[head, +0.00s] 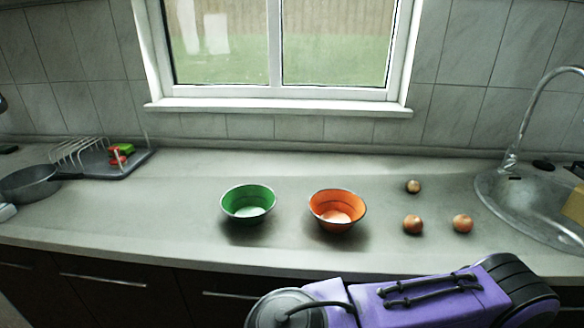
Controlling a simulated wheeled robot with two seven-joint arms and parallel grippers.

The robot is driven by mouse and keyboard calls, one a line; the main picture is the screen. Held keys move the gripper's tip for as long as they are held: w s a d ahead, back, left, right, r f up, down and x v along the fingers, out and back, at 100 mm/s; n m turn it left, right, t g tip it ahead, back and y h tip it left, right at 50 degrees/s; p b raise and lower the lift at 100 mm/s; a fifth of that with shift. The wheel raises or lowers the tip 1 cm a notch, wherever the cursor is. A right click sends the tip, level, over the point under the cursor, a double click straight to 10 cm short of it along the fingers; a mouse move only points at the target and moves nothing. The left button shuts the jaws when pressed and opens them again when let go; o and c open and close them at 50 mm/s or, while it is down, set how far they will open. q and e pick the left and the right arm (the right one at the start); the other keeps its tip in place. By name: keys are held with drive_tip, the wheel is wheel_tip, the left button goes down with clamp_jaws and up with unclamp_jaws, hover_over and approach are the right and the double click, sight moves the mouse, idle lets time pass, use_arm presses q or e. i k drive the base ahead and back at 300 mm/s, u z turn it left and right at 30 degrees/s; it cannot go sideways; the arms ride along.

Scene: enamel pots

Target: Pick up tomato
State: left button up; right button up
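Several small round reddish-brown items lie on the counter right of the bowls in the head view. One (412,224) is at the front left of the group, one (462,223) is at the front right, and a smaller, paler one (413,186) is behind. They are too small for me to tell which is a tomato and which may be an onion. They lie apart from each other, with nothing touching them. Neither of my grippers shows; only a purple and black part of my arm crosses the bottom right.
A green bowl (248,205) and an orange bowl (337,212) stand on the grey counter (160,215). A sink (530,205) with a tall faucet (530,110) is at right. A dish rack (85,152) and a dark pan (30,182) are at left. The counter between pan and green bowl is clear.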

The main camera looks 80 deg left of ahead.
sight(411, 224)
drive_tip(key=u, duration=3)
drive_tip(key=i, duration=0.15)
drive_tip(key=z, duration=0.3)
